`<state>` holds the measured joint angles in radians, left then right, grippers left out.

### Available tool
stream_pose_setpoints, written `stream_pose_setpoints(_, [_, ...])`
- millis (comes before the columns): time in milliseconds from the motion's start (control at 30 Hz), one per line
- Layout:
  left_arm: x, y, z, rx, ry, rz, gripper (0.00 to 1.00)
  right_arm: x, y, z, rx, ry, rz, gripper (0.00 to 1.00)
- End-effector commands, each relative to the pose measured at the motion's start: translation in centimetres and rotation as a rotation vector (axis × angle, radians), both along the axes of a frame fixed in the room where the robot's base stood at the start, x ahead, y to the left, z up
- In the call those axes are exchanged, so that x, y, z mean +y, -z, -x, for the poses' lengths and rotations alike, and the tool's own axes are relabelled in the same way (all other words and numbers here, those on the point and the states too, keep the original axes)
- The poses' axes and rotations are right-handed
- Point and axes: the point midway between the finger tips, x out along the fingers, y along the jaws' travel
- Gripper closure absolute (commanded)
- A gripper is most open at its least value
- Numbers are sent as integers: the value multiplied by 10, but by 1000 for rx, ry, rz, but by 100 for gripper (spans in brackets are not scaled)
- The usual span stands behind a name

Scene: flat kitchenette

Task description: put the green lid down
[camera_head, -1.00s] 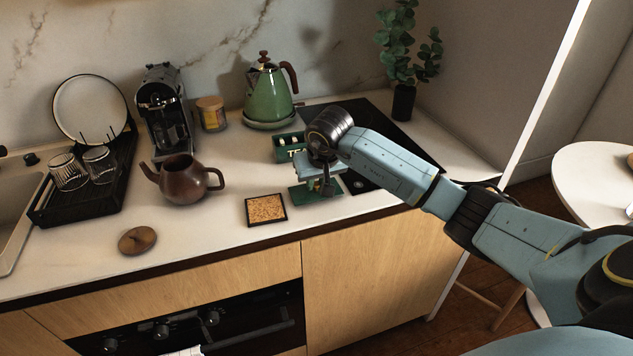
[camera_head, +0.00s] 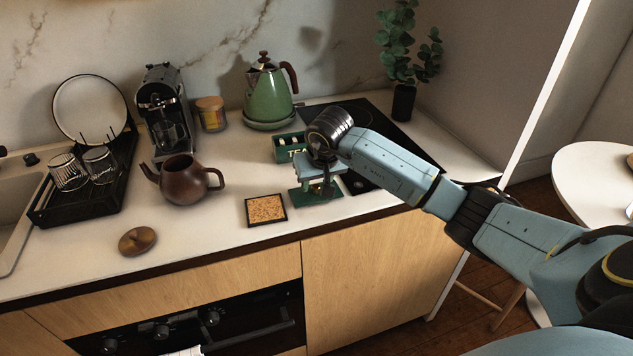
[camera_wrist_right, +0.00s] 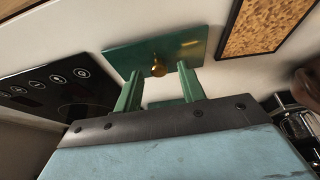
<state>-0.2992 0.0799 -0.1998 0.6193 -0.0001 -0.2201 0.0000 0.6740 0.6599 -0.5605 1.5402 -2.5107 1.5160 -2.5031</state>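The green lid (camera_head: 309,197) lies flat on the counter, between the cork trivet and the black cooktop. In the right wrist view the lid (camera_wrist_right: 120,57) shows as a green plate with a small brass knob (camera_wrist_right: 158,66). My right gripper (camera_head: 322,187) is just above the lid. In the right wrist view its two fingers (camera_wrist_right: 158,70) are apart, with the knob showing between their tips and a gap on each side. The green tea box (camera_head: 288,148) stands open behind the gripper, partly hidden by my right arm. My left gripper is not in view.
A cork trivet (camera_head: 265,209) lies just left of the lid. The cooktop (camera_head: 398,137) is to the right. The counter's front edge is close.

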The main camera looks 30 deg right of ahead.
Motion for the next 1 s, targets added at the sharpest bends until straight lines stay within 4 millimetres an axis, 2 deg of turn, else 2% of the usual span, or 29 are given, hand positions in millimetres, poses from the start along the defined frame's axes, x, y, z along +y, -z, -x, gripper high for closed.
stream_pose_setpoints(300, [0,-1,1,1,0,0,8,4,-64,24,-7,-1,4,60])
stream_pose_setpoints(500, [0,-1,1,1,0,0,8,8,-94,37,-5,-1,2,60])
stream_pose_setpoints(700, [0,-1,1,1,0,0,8,9,-106,42,-2,1,2,60])
stream_pose_setpoints(1000, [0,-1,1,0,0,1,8,9,-106,43,-2,0,1,60])
